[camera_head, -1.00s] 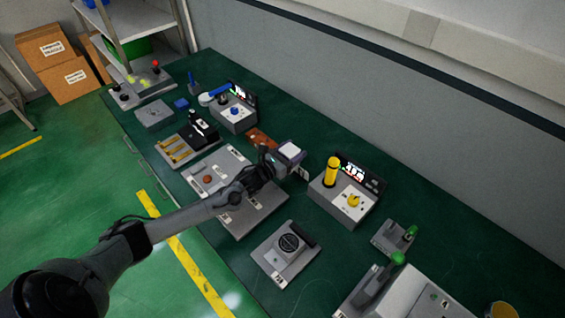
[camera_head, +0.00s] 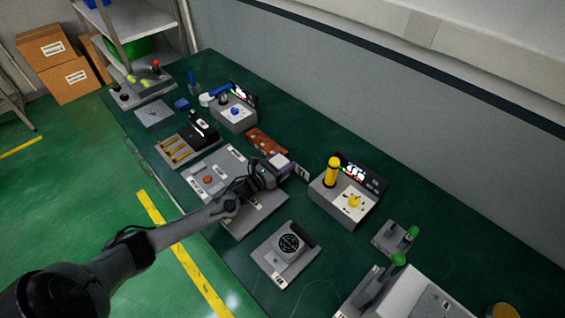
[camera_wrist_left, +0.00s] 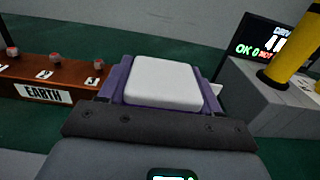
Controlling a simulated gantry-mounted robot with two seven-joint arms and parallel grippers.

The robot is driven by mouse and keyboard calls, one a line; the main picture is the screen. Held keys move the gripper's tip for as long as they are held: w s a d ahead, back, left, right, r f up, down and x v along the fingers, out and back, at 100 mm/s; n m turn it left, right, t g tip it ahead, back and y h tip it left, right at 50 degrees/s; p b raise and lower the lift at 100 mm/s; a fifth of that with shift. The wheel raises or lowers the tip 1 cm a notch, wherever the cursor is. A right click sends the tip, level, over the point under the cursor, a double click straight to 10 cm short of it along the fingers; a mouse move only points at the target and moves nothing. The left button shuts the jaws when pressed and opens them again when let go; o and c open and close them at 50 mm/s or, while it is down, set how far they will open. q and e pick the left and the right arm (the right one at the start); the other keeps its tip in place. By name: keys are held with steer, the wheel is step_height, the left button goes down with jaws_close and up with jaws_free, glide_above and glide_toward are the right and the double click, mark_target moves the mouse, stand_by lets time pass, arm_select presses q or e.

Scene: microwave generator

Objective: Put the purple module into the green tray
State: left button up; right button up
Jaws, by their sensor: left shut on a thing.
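The purple module has a white top and shows in the left wrist view (camera_wrist_left: 113,80), gripped at its near side. In the head view the module (camera_head: 281,163) is small, at the end of my left arm. My left gripper (camera_head: 268,172) is shut on it, above the grey panel (camera_head: 254,215) on the green table. A green container (camera_head: 126,47) sits on the shelf at the upper left, partly hidden by the shelf. I cannot tell whether it is the green tray. My right gripper is not in view.
A brown EARTH block (camera_head: 266,141) lies behind the gripper. A grey box with a yellow handle (camera_head: 350,192) stands to the right, with a dark display. A grey unit with a round black grille (camera_head: 287,252) lies nearer the front. Bare green table lies between these things.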

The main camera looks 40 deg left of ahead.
arm_select(q)
steer(key=shift+f, duration=0.1)
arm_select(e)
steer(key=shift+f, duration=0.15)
arm_select(q)
steer(key=o, duration=1.2)
steer(key=shift+r, duration=0.2)
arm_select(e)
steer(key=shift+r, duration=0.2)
arm_select(q)
steer(key=s, duration=0.4)
steer(key=s+p, duration=0.1)
steer(key=s, duration=0.7)
steer(key=shift+a, duration=0.25)
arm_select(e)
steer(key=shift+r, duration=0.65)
